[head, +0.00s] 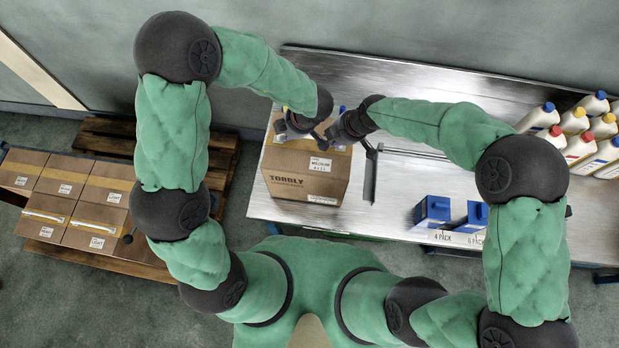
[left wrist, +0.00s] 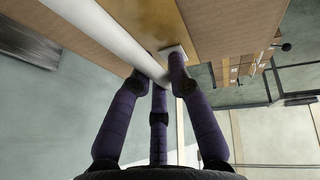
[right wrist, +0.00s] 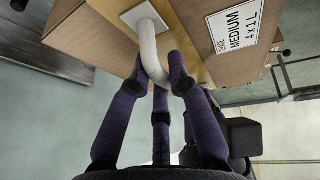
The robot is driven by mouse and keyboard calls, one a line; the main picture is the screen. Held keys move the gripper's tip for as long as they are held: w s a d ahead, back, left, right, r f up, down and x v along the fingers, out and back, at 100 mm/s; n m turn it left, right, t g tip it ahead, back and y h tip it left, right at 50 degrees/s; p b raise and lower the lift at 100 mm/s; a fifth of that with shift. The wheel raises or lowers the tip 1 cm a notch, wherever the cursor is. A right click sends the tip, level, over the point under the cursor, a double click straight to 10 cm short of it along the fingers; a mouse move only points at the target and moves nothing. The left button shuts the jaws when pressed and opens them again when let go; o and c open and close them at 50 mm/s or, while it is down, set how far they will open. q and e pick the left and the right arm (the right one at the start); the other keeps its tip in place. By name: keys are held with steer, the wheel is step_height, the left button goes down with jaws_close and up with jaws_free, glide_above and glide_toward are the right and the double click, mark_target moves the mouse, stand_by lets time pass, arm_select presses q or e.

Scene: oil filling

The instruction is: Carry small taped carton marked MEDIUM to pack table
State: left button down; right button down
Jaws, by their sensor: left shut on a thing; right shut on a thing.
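The brown taped carton (head: 300,183) has "TORQLY" on its front and a white label reading "MEDIUM 4x1L", which also shows in the right wrist view (right wrist: 238,30). It is upright over the left end of the metal table (head: 430,85); I cannot tell whether its base touches the table. A white handle (left wrist: 105,35) runs along its top. My left gripper (head: 301,127) is shut on this handle. My right gripper (head: 330,137) is shut on the handle's curved end (right wrist: 152,45). Both arms partly hide the carton's top.
Several similar cartons (head: 62,175) sit on a pallet at the left, with bare wooden slats (head: 107,135) behind. A metal guide (head: 371,172) stands just right of the carton. Blue containers (head: 433,209) by pack signs are at the front; several white bottles (head: 580,146) stand at the right.

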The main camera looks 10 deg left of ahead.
arm_select(q)
steer(key=shift+w+f+b, duration=0.15)
steer(key=shift+f+b, duration=0.15)
steer(key=shift+b, duration=0.1)
arm_select(e)
steer(key=shift+w+f, duration=0.2)
steer(key=shift+f, duration=0.05)
arm_select(q)
steer(key=c, duration=1.5)
jaws_free()
steer(key=shift+f, duration=0.2)
arm_select(e)
steer(key=c, duration=1.5)
jaws_free()
steer(key=shift+s+f, duration=0.25)
arm_select(q)
steer(key=o, duration=0.3)
steer(key=shift+s, duration=0.2)
arm_select(e)
steer(key=o, duration=0.3)
arm_select(q)
steer(key=shift+o, duration=0.2)
steer(key=shift+s+r, duration=0.1)
arm_select(e)
steer(key=shift+o, duration=0.2)
steer(key=shift+s+r, duration=0.1)
